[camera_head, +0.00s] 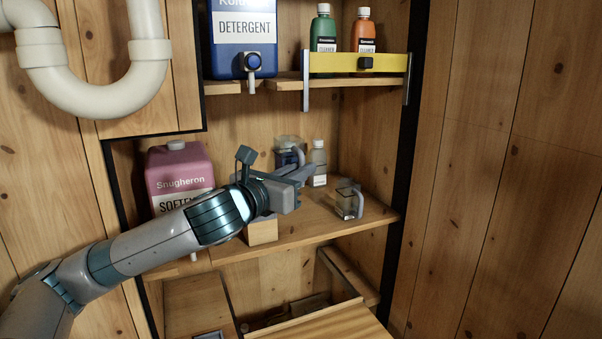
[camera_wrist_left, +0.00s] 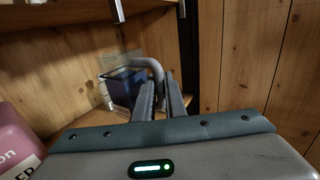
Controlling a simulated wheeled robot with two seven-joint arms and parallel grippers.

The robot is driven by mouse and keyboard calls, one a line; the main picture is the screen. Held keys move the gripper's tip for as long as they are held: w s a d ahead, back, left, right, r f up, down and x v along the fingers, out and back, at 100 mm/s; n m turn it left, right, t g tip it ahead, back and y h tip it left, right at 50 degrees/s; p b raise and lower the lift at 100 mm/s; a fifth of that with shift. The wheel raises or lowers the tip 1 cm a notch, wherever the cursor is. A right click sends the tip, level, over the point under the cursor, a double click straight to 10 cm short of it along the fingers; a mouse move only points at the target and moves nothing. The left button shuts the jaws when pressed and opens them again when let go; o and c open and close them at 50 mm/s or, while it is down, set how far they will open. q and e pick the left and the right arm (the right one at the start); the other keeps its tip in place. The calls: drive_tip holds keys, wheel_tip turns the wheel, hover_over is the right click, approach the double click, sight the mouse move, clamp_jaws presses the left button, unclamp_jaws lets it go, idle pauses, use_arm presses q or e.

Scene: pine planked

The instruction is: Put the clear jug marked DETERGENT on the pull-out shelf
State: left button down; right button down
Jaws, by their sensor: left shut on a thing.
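A clear jug with dark blue contents (camera_head: 289,157) is at the back of the middle shelf area, partly hidden behind my left gripper. It also shows in the left wrist view (camera_wrist_left: 124,87), with its grey handle between my fingers. My left gripper (camera_head: 306,173) is shut on that handle. No marking on the jug is readable, and I cannot tell whether its base touches the shelf. A second clear jug (camera_head: 348,202) stands on the middle shelf to the right. A pale wooden board, which looks like the pull-out shelf (camera_head: 335,326), is at the bottom. My right gripper is not in view.
A pink softener container (camera_head: 178,168) and a small white-capped bottle (camera_head: 318,164) stand on the middle shelf (camera_head: 335,228). A wooden block (camera_head: 261,231) is at its front edge. Above are a blue detergent container (camera_head: 241,50) and a yellow rail (camera_head: 385,62) before two bottles.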

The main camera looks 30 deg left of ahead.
use_arm(q)
drive_tip(key=s+d+f+b, duration=0.1)
drive_tip(key=d+f, duration=0.2)
drive_tip(key=f, duration=0.5)
drive_tip(key=s+d+f+b, duration=0.1)
drive_tip(key=d+f, duration=0.2)
drive_tip(key=f, duration=0.5)
drive_tip(key=s+d+f+y+b, duration=0.1)
drive_tip(key=s+d+f, duration=0.1)
drive_tip(key=s+f, duration=0.3)
drive_tip(key=s+d+f+n+y+b, duration=0.1)
drive_tip(key=s+f, duration=0.4)
drive_tip(key=f, duration=0.5)
drive_tip(key=shift+d, duration=0.7)
